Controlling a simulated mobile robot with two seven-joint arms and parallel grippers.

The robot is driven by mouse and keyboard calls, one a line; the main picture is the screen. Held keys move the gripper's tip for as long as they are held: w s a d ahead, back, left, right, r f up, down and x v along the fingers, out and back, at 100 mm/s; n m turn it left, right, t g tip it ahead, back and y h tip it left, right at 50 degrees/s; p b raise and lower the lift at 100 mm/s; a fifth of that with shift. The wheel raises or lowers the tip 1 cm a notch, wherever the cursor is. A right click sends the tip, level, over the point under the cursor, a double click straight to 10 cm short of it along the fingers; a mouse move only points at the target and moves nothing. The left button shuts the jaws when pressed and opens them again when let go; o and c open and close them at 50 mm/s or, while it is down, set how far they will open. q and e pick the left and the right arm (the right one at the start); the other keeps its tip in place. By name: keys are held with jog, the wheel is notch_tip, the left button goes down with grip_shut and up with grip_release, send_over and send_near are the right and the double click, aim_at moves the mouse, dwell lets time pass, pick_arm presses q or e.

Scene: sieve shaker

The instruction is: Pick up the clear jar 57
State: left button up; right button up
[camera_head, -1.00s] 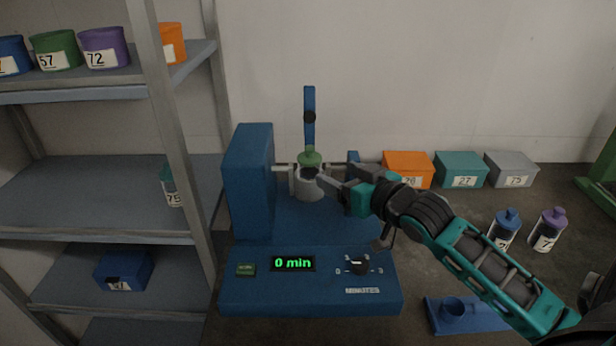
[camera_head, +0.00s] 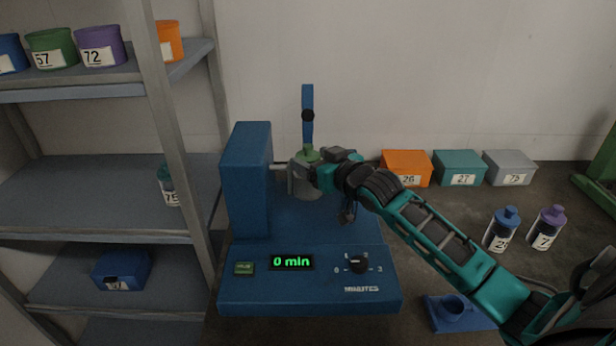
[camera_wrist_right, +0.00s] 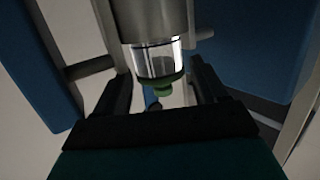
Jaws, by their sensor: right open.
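The clear jar with a green lid (camera_wrist_right: 158,64) sits in the grey cup of the blue shaker (camera_head: 246,180); its number cannot be read. In the head view only its green lid (camera_head: 308,155) shows clearly, with the grey cup (camera_head: 304,190) below. My right gripper (camera_head: 308,172) is at the jar. In the right wrist view the open fingers (camera_wrist_right: 160,78) stand on either side of the jar near its lid; whether they touch it I cannot tell. My left gripper is not in view.
A blue upright arm (camera_head: 308,115) rises behind the jar. The shaker's display (camera_head: 292,262) reads 0 min. A shelf at left holds a green tub (camera_head: 51,48) marked 57. Boxes (camera_head: 405,167) and bottles (camera_head: 502,230) stand at right.

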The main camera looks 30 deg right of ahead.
jog(key=c, duration=1.2)
jog(key=shift+c, duration=0.4)
jog(key=shift+r, duration=0.15)
